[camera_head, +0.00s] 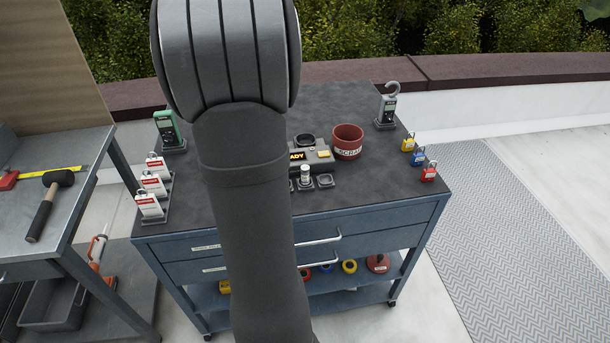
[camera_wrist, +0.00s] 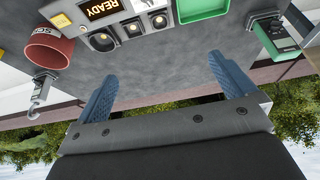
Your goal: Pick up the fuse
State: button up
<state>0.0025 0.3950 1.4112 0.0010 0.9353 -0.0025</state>
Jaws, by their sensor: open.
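What looks like the fuse, a small pale cylinder with a dark band (camera_head: 305,173), stands upright on a small dark holder in front of the device with the lit READY display (camera_head: 297,156). Small round holders (camera_wrist: 102,41) by the display show at the top of the wrist view, but I cannot tell the fuse there for sure. My gripper (camera_wrist: 162,70) shows two blue fingers spread wide, with only bare grey top between them. It is open and empty. In the head view my arm hides it.
A red SCRAP cup (camera_head: 347,141) stands right of the device. A green tray (camera_wrist: 203,9) shows in the wrist view. A green meter (camera_head: 168,129), red-and-white tags (camera_head: 150,205), a grey hooked meter (camera_head: 386,109) and padlocks (camera_head: 417,157) line the cart's sides.

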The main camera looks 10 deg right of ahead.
jog(key=shift+c, duration=0.2)
jog(key=c, duration=1.1)
jog(key=n+g+h, duration=0.2)
jog(key=n+h, duration=0.1)
jog(key=n, duration=2.3)
send_near(304, 169)
jog(key=x, duration=0.6)
jog(key=shift+w+d+f, duration=0.15)
jog(key=shift+w+f, duration=0.05)
jog(key=x, duration=0.4)
jog(key=shift+s+f, duration=0.1)
jog(key=shift+f, duration=0.1)
jog(key=shift+w+d+f, duration=0.15)
jog(key=shift+w+f, duration=0.05)
jog(key=shift+f, duration=0.4)
